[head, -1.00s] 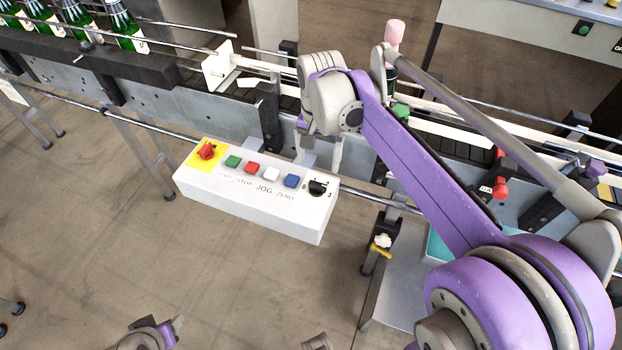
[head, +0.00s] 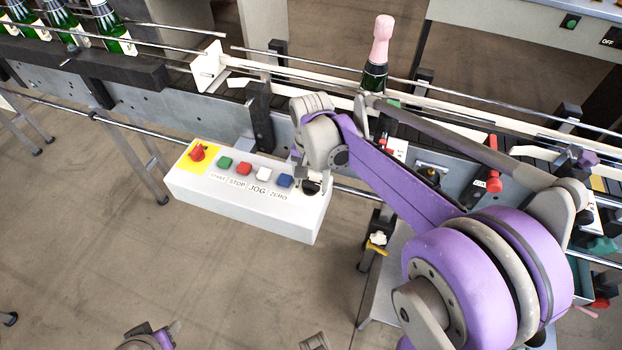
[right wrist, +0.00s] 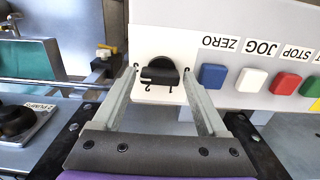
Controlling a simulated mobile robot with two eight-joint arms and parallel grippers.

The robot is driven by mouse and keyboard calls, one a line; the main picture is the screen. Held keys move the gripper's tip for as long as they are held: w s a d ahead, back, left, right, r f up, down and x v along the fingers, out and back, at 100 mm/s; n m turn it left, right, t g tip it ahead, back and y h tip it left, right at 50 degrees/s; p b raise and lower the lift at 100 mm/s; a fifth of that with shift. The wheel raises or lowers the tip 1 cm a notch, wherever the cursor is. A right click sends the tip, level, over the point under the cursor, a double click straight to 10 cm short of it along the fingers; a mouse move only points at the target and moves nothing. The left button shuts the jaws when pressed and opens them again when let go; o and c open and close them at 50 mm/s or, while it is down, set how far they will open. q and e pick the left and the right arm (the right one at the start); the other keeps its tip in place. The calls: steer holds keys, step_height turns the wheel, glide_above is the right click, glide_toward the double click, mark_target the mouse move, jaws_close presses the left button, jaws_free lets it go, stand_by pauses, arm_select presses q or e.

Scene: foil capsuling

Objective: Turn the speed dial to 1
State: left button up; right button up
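The speed dial (head: 311,187) is a black knob on a white plate at the right end of the white control box (head: 240,205). In the head view it is partly covered by my right gripper (head: 308,174). In the right wrist view the dial (right wrist: 159,71) appears upside down, with a 1 and a 2 printed by it. My right gripper (right wrist: 158,78) is open, with one finger on each side of the dial; a gap shows beside the knob. My left arm shows only as a small purple and grey part at the bottom edge; its fingers are unclear.
The box also carries a red knob (head: 198,152) on yellow and green, red, white and blue (head: 285,181) buttons, the blue one nearest the dial. A conveyor with rails runs behind, with a pink-topped bottle (head: 376,55) on it. Open floor lies in front.

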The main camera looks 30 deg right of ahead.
steer(key=c, duration=1.1)
steer(key=shift+o, duration=0.2)
steer(key=n, duration=0.5)
steer(key=shift+n, duration=0.3)
steer(key=n, duration=0.6)
steer(key=shift+w, duration=0.1)
steer(key=n, duration=0.6)
steer(key=shift+n, duration=0.4)
steer(key=n, duration=0.5)
steer(key=shift+w, duration=0.1)
steer(key=shift+n, duration=0.4)
